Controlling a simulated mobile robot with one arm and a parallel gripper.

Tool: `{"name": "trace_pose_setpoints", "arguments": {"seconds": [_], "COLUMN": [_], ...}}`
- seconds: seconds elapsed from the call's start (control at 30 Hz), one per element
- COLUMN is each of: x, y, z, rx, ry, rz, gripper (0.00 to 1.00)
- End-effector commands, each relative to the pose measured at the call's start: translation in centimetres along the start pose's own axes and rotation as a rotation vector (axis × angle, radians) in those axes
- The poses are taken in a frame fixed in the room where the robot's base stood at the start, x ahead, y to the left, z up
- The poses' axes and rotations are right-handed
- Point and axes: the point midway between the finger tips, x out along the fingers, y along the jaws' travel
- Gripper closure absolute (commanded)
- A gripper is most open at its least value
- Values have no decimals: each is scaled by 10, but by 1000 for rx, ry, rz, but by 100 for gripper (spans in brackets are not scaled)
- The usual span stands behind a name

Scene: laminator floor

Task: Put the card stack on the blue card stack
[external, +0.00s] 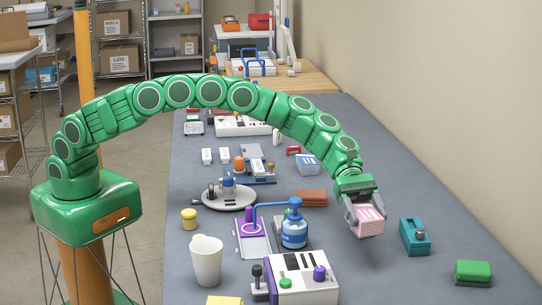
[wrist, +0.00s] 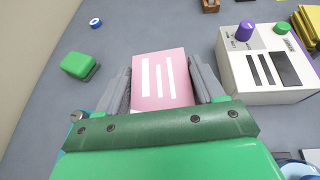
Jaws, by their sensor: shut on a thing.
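A pink card stack (external: 369,222) with white stripes is held between the grey fingers of my gripper (external: 364,211), over the right side of the table. In the wrist view the pink card stack (wrist: 160,78) sits between both fingers of my gripper (wrist: 161,84), its striped top facing the camera. Its underside is hidden, and I cannot tell how high it is. A pale blue card stack (external: 307,164) with stripes lies farther back on the table, left of and beyond my gripper. I do not see it in the wrist view.
A white machine (external: 303,281) with a purple knob stands front left of my gripper. A teal device (external: 414,236) and a green block (external: 473,272) lie right.

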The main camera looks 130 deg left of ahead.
Motion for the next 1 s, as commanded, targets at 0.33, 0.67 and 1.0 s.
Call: {"name": "trace_pose_setpoints", "arguments": {"seconds": [0.33, 0.67, 1.0], "x": [-122, -241, -359], "y": [56, 84, 90], "z": [-45, -91, -136], "rx": [-64, -125, -183], "ry": [2, 3, 3], "rz": [152, 288, 424], "gripper": [68, 68, 68]}}
